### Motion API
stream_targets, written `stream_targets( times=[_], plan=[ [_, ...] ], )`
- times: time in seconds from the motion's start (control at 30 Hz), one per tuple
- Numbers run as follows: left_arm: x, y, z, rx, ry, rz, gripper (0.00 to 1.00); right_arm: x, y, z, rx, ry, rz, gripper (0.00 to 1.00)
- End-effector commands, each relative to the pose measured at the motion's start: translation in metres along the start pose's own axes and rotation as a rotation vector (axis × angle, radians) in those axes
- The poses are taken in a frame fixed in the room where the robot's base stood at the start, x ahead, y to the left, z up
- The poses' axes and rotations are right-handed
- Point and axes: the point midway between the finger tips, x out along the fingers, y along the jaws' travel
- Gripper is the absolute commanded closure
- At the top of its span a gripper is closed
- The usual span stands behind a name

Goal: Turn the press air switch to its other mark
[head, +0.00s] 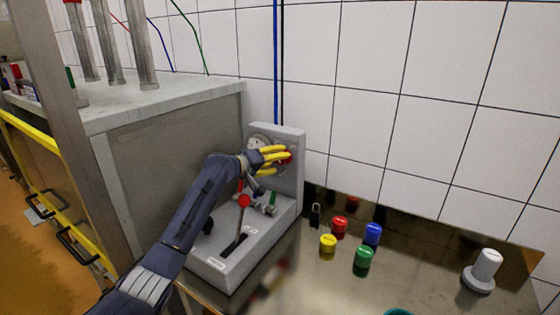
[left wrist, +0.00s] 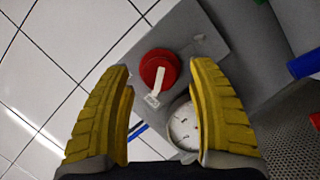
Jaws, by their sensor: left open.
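The press air switch is a round red knob with a white pointer bar; it shows in the left wrist view (left wrist: 165,66), and in the head view it is mostly hidden behind yellow fingers (head: 288,160). The pointer runs toward a small white label (left wrist: 152,101) on the grey panel (head: 291,136). My left gripper (head: 281,160) is at the panel front. In the left wrist view its two yellow fingers (left wrist: 160,70) are open, one on each side of the knob. No contact is clear. My right gripper is not in view.
A round white gauge (left wrist: 184,128) sits beside the switch. Red (head: 339,227), blue (head: 373,234), yellow (head: 328,243) and green (head: 363,258) pieces stand on the metal table.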

Motion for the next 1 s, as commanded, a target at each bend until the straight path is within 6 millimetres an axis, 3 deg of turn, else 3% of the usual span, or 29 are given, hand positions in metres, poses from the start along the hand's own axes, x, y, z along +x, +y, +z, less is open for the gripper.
stream_targets(
  times=[0.23,0.67,1.0],
  plan=[
    [0.015,0.0,0.0,-0.001,0.0,0.0,0.41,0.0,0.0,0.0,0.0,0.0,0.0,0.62],
    [0.018,0.0,0.0,0.0,0.0,0.0,0.41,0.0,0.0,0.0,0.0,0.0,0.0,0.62],
    [0.018,0.0,0.0,0.0,0.0,0.0,0.8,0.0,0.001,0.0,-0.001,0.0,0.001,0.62]
  ],
)
